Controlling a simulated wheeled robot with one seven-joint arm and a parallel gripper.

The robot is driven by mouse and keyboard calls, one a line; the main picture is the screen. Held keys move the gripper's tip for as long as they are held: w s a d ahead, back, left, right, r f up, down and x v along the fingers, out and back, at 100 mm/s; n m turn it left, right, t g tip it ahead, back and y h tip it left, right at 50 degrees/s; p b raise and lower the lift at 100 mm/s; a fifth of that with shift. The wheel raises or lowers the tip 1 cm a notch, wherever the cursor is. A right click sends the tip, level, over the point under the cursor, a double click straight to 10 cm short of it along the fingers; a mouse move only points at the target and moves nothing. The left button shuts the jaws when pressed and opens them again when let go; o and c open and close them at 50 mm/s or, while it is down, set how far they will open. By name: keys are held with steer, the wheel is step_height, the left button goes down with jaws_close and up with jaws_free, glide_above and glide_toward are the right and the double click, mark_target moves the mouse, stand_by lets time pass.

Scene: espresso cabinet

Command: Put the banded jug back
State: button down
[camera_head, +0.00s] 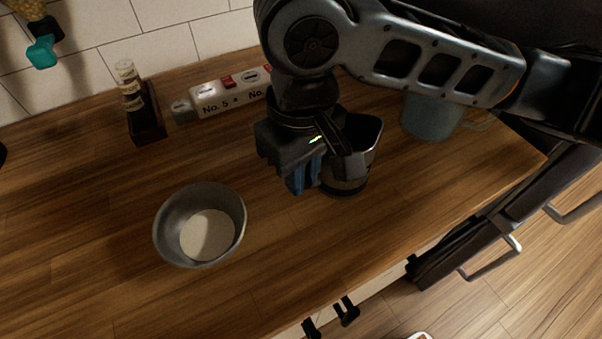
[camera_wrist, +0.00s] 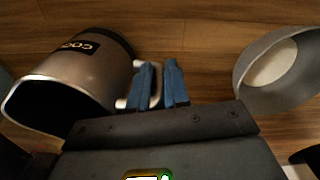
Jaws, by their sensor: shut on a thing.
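The banded jug (camera_head: 365,150) is a metal pitcher with a dark band near its base, just right of my gripper and partly hidden by it in the head view. In the wrist view the jug (camera_wrist: 98,83) shows at the left, with a dark label reading "COO" and a wide open mouth. My gripper (camera_head: 303,176) has blue fingers, shut on the jug's handle. The fingers (camera_wrist: 160,84) also show in the wrist view, beside the jug wall. The jug looks near the counter; I cannot tell whether it touches.
A grey bowl (camera_head: 186,205) with a pale round bottom or filling stands left of my gripper. A blue-grey mug (camera_head: 428,117) is at right. The front-left counter (camera_head: 90,270) is clear.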

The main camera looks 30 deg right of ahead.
steer(key=shift+f, duration=0.1)
steer(key=shift+f, duration=0.1)
steer(key=c, duration=1.1)
jaws_free()
step_height(320, 180, up, 12)
steer(key=shift+r+p, duration=0.25)
steer(key=shift+p, duration=0.3)
